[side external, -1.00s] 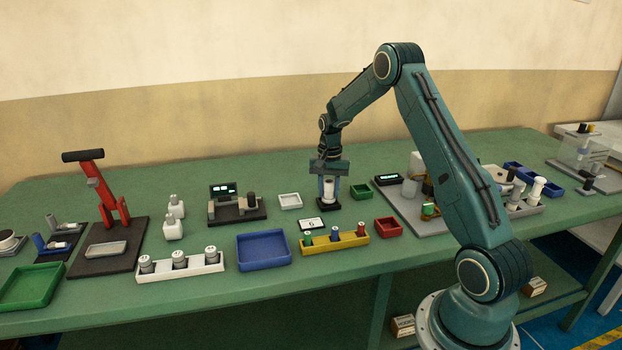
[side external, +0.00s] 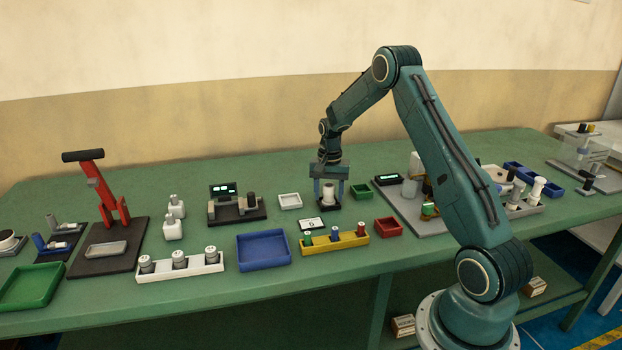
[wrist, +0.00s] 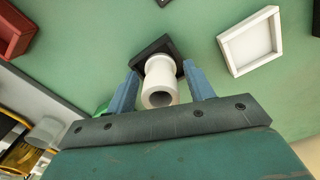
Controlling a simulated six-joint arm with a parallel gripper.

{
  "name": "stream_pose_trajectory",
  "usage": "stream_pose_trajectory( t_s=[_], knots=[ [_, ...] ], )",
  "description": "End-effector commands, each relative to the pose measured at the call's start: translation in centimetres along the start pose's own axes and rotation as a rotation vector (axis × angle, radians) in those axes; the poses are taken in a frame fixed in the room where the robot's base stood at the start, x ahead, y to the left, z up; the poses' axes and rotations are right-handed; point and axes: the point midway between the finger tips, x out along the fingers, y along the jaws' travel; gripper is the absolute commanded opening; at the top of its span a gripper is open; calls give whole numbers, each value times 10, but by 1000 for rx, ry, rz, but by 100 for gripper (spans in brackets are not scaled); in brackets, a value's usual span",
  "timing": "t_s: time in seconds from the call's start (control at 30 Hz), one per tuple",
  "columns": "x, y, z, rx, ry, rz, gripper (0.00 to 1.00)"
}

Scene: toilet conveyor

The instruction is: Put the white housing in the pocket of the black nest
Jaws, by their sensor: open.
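The white housing (side external: 329,193) stands upright on the black nest (side external: 327,205), near the middle of the bench. In the wrist view the housing (wrist: 160,82) shows its round open end toward me, with the black nest (wrist: 151,47) beneath it. Its lower end appears to sit in the nest's pocket, though the pocket itself is hidden. My gripper (side external: 329,190) is open, pointing down around the housing. In the wrist view the blue fingers of my gripper (wrist: 160,90) stand on either side of the housing with gaps, not touching it.
A white tray (side external: 290,201) is left of the nest, and a green tray (side external: 361,191) is right. Bare bench surrounds the nest.

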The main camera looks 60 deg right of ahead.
Motion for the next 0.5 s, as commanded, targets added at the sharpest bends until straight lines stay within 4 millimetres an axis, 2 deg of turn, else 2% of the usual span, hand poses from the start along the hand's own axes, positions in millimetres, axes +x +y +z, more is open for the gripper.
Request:
stream_pose_trajectory(
  t_s=[0.27,0.5],
  knots=[
    [-14,0,-1,0,2,-2,53],
    [-46,0,-1,0,3,-2,53]
  ],
)
